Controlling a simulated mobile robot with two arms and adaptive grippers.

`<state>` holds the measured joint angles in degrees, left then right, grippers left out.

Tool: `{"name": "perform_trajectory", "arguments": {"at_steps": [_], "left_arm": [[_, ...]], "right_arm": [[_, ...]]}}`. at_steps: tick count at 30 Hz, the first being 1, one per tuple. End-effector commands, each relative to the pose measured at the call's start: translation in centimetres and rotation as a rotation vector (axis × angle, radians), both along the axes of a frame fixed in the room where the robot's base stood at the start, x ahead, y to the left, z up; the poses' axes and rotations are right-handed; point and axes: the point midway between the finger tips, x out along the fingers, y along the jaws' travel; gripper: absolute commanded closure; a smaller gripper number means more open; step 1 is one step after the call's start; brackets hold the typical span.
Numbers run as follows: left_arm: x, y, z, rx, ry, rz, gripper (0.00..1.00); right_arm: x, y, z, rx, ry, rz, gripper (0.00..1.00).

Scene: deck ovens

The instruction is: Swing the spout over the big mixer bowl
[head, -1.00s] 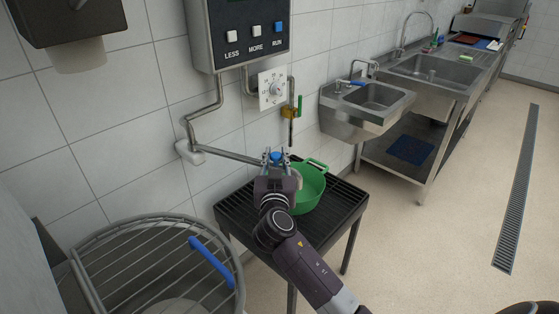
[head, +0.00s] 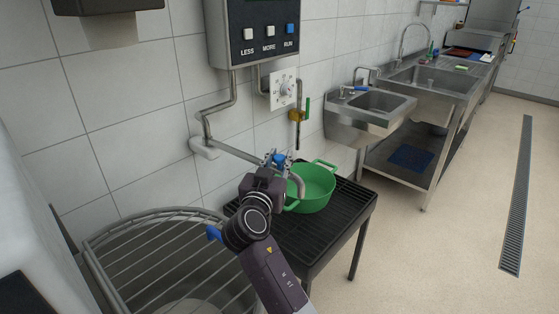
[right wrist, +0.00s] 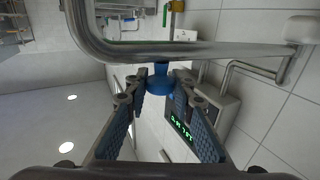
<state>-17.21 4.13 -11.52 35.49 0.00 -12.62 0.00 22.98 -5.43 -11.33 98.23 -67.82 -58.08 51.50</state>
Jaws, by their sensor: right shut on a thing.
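The spout (head: 237,153) is a grey metal pipe that comes off the wall under the control box. Its bent-down end is by the green pot (head: 316,190), and it also crosses the right wrist view (right wrist: 200,52). My left gripper is not in view.
The green pot stands on a black slatted stand (head: 345,205) right of the bowl. The control box (head: 262,30) and a white dial (head: 284,88) are on the wall above. A hand sink (head: 370,110) is farther right. The floor at right is clear.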

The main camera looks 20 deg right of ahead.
Motion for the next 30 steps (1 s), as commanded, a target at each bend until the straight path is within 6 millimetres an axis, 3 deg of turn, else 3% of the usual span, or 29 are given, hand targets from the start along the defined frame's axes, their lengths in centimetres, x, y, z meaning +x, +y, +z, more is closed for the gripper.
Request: {"name": "perform_trajectory", "arguments": {"at_steps": [4,5,9,20,30], "left_arm": [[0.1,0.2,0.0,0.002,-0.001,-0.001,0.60],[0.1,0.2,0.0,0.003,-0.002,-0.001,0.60],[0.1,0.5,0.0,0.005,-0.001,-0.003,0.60],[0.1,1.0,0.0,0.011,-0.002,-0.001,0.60],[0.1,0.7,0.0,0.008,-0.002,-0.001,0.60]], "right_arm": [[0.0,-0.1,0.0,0.003,0.000,-0.001,1.00],[0.0,-0.1,0.0,0.003,0.000,-0.001,0.74],[0.0,0.0,0.0,0.002,0.000,0.000,0.60],[0.0,0.0,0.8,0.003,-0.005,0.000,0.60],[0.0,0.0,6.9,0.006,-0.007,0.001,0.60]]}}
